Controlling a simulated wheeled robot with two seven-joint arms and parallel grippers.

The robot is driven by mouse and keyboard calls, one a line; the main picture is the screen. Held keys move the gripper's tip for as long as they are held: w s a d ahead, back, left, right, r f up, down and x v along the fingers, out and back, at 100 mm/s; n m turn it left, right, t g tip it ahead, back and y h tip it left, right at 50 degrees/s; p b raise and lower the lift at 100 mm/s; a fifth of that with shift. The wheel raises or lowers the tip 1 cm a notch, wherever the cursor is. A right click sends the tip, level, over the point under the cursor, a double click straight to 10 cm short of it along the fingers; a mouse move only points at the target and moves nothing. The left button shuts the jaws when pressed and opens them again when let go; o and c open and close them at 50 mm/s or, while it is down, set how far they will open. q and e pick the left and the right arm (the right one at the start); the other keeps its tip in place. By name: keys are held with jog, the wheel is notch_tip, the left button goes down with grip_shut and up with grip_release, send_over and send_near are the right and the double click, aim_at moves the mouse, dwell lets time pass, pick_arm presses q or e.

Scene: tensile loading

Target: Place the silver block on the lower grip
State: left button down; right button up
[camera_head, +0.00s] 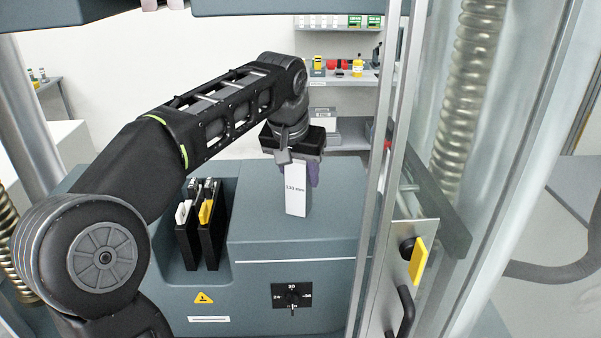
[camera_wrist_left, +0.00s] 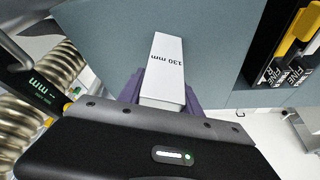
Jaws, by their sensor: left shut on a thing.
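The silver block (camera_head: 297,197), a pale upright bar marked "130 mm", is held by my left gripper (camera_head: 300,168). The gripper's purple fingers are shut on both sides of its upper part. In the left wrist view the block (camera_wrist_left: 165,62) sticks out from between the purple fingers of the gripper (camera_wrist_left: 160,92). Its lower end is over the top of the grey machine housing (camera_head: 330,232); I cannot tell whether it touches. I cannot make out the lower grip in either view. My right gripper is not in view.
Black holders with white and yellow handles (camera_head: 205,212) stand left of the block. A metal upright (camera_head: 378,190) and a panel with a yellow lever (camera_head: 417,262) are close on the right. A dial (camera_head: 292,296) is on the housing's front. Shelves (camera_head: 340,75) stand behind.

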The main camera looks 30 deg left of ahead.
aim_at(298, 166)
pick_arm(q)
jog(key=c, duration=0.8)
grip_release()
jog(key=shift+r, duration=0.1)
jog(key=shift+r, duration=0.15)
jog(key=shift+s+r, duration=0.2)
jog(key=shift+r, duration=0.1)
jog(key=shift+s+d+r+b, duration=0.25)
jog(key=shift+s+r+b, duration=0.4)
jog(key=shift+r+b, duration=0.15)
jog(key=shift+s+d+r+b, duration=0.15)
jog(key=shift+s+d, duration=0.35)
jog(key=shift+s, duration=1.35)
jog(key=shift+s+d+f+b, duration=0.15)
jog(key=shift+s+d, duration=0.3)
jog(key=shift+s, duration=1.4)
jog(key=shift+s+d+r+b, duration=0.15)
jog(key=shift+s+d, duration=0.35)
jog(key=shift+s, duration=1.35)
